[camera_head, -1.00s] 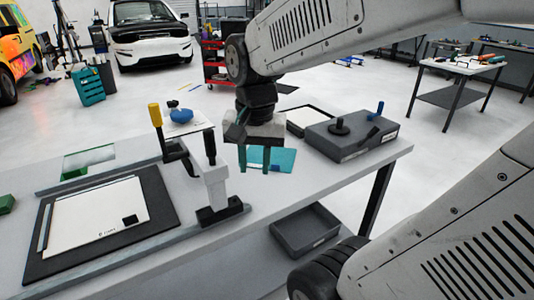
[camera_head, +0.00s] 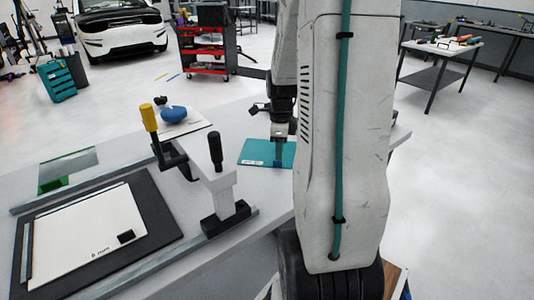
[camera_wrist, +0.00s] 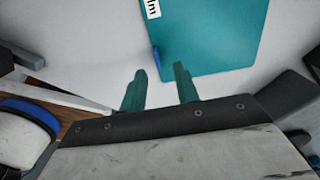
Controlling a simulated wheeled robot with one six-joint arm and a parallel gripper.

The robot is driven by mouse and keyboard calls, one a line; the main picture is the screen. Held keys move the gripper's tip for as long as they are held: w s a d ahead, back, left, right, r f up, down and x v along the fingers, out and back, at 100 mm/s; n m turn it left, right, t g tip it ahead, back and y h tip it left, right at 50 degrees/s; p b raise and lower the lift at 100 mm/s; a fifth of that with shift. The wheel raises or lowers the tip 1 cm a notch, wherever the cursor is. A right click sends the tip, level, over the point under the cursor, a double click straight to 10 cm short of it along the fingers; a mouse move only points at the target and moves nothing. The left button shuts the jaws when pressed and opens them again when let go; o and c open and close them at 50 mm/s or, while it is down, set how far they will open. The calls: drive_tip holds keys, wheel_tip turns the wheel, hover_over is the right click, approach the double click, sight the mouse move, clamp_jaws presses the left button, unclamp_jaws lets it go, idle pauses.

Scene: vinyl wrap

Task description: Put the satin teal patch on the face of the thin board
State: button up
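The satin teal patch (camera_head: 256,152) lies flat on the pale table, with a white label and a small blue tab (camera_wrist: 156,57) at its edge in the wrist view. My gripper (camera_wrist: 160,78) is open and empty, its two green fingers apart near the tab edge of the patch. In the head view my gripper (camera_head: 279,153) is low over the patch's right part; my arm hides some of that area. A flat white board (camera_head: 90,232) with a black square and small print lies on a black mat at the left; I take it for the thin board.
A clamp with a yellow handle (camera_head: 149,118) and another with a black handle (camera_head: 215,150) stand between board and patch. A blue domed object (camera_head: 174,114) sits on a white sheet behind. A green-and-grey panel (camera_head: 67,170) lies at the far left.

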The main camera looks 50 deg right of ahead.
drive_tip(key=f, duration=0.4)
drive_tip(key=shift+a, duration=0.2)
drive_tip(key=shift+r, duration=0.1)
clamp_jaws()
